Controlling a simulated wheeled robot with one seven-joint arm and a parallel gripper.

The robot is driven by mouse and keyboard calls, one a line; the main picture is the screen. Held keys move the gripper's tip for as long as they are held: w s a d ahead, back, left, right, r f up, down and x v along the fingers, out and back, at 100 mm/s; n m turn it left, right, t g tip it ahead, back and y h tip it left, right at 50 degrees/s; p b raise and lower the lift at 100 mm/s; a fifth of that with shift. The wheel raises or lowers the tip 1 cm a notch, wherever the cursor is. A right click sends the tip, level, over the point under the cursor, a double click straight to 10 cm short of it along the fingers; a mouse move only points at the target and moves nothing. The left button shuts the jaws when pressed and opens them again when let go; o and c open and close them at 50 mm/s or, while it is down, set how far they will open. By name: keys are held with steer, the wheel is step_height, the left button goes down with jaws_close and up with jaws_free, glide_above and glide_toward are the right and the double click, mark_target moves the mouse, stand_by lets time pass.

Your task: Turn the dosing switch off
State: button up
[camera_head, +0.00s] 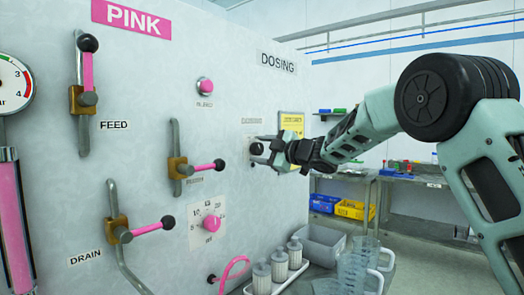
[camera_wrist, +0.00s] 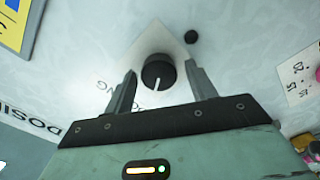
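The dosing switch is a round black knob (camera_wrist: 158,72) with a white pointer line, set on a pale square plate on the panel. In the wrist view the line points down and slightly left, towards my gripper's body. My gripper (camera_wrist: 160,76) is open, with one finger on each side of the knob; a gap shows on both sides. In the head view the knob (camera_head: 257,148) sits at the panel's right part, with my gripper (camera_head: 268,152) right at it, partly hiding its label. Whether the fingertips reach past the knob's face, I cannot tell.
Left of the switch are a pink-handled lever (camera_head: 207,167), a pink button (camera_head: 205,86) and a pink dial (camera_head: 212,223). The FEED lever (camera_head: 87,70) and DRAIN lever (camera_head: 150,228) are further left. Below stand white canisters (camera_head: 278,263) and clear jugs (camera_head: 360,265).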

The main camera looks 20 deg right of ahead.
steer(key=shift+s+d, duration=0.1)
steer(key=b+v, duration=0.3)
steer(key=v, duration=1.4)
steer(key=shift+b, duration=0.4)
